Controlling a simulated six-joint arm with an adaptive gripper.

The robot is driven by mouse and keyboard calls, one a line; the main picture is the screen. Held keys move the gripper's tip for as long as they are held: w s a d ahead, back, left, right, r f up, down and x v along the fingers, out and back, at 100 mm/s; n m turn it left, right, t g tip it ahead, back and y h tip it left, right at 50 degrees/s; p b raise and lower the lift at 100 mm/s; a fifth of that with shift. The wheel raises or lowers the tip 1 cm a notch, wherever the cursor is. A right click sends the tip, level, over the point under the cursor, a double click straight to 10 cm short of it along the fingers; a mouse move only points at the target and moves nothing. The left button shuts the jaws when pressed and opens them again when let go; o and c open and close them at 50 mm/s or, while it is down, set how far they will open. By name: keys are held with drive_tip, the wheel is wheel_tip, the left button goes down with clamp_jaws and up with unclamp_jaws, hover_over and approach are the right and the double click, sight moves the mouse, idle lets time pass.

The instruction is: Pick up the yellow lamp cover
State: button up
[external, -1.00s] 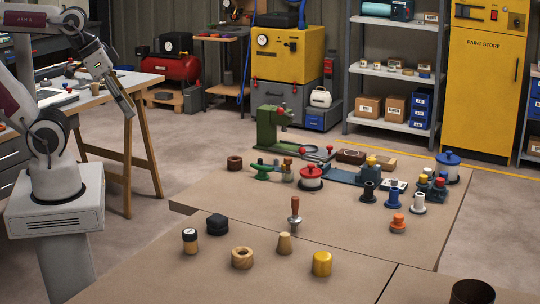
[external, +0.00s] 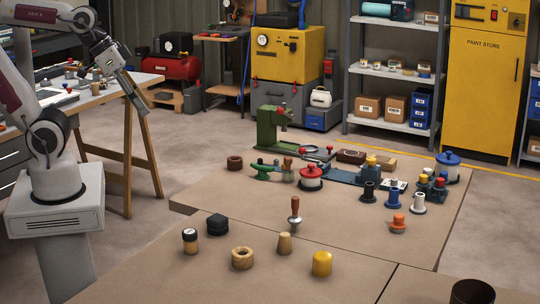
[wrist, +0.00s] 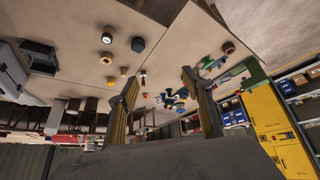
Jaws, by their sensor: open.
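The yellow lamp cover (external: 322,263) is most likely the upright yellow cylinder on the near brown worktop. A small yellow shape (wrist: 111,82) left of my fingers in the wrist view looks like the same piece. My gripper (external: 140,106) is high at the left, over the floor beside the white side table, well apart from the cylinder. In the wrist view my two fingers (wrist: 158,76) are spread, with nothing between them.
A dark cup (external: 472,291) is front right. Several spools and a green press (external: 270,130) stand farther back.

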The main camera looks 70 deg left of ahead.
drive_tip(key=w+d+f+t+h, duration=0.2)
drive_tip(key=w+d, duration=0.9)
drive_tip(key=w, duration=0.2)
drive_tip(key=w+d+f+t+h, duration=0.1)
drive_tip(key=w+d+f, duration=0.2)
drive_tip(key=w+d, duration=0.9)
drive_tip(key=w+d+f+t, duration=0.2)
drive_tip(key=w+d+f, duration=0.4)
drive_tip(key=d+f, duration=0.25)
drive_tip(key=t+y, duration=0.2)
approach(322, 263)
drive_tip(key=w, duration=0.1)
drive_tip(key=w+a, duration=0.1)
drive_tip(key=w, duration=0.1)
drive_tip(key=shift+w+a+f+m, duration=0.1)
drive_tip(key=shift+w+f+m, duration=0.05)
drive_tip(key=shift+w+m, duration=0.15)
drive_tip(key=shift+s+f, duration=0.25)
drive_tip(key=shift+f, duration=0.25)
drive_tip(key=shift+x, duration=1.3)
